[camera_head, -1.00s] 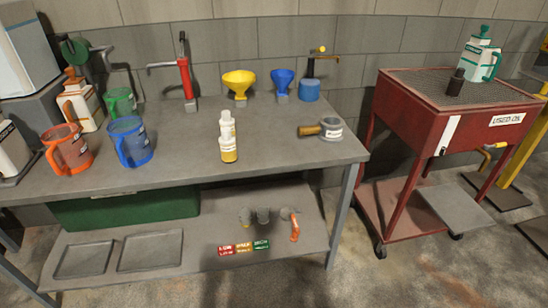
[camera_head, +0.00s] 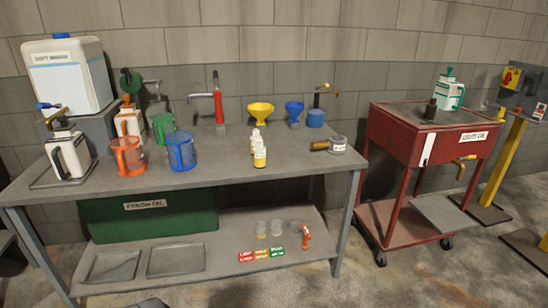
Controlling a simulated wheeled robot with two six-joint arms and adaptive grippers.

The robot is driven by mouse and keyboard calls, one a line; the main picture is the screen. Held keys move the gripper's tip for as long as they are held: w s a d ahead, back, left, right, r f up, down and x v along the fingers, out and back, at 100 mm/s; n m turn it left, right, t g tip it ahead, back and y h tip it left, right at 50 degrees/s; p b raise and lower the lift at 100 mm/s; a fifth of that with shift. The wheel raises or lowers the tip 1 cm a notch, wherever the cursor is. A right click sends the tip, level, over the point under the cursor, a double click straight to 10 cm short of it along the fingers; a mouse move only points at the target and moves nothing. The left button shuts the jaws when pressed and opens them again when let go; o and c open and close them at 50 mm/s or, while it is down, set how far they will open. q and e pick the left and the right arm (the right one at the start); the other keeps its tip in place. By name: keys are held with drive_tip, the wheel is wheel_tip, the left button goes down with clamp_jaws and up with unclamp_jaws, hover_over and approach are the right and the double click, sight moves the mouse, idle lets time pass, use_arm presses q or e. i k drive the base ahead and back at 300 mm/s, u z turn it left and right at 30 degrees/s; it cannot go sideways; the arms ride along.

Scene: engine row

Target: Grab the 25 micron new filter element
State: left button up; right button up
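I cannot make out a thing marked as a 25 micron new filter element. A short grey cylinder (camera_head: 337,144) with a pale label and a brown handle lies near the right end of the grey workbench (camera_head: 225,181); I cannot tell what it is. Three small cups, one of them a clear cup (camera_head: 261,229), stand on the lower shelf (camera_head: 215,245) behind red, yellow and green labels (camera_head: 262,255). Neither of my grippers is in view. A small dark shape shows at the bottom edge, too little to identify.
Orange (camera_head: 128,156), blue (camera_head: 181,151) and green jugs (camera_head: 163,127) stand on the bench, with bottles (camera_head: 259,152), yellow (camera_head: 260,111) and blue funnels (camera_head: 294,109). A red cart (camera_head: 420,143) labelled used oil stands right. Floor is clear between bench and cart.

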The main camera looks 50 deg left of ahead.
sight(259, 152)
drive_tip(key=z, duration=0.1)
drive_tip(key=i, duration=1.6)
drive_tip(key=u, duration=0.35)
drive_tip(key=i, duration=1.1)
drive_tip(key=u, duration=1.55)
drive_tip(key=i, duration=0.95)
drive_tip(key=u, duration=0.85)
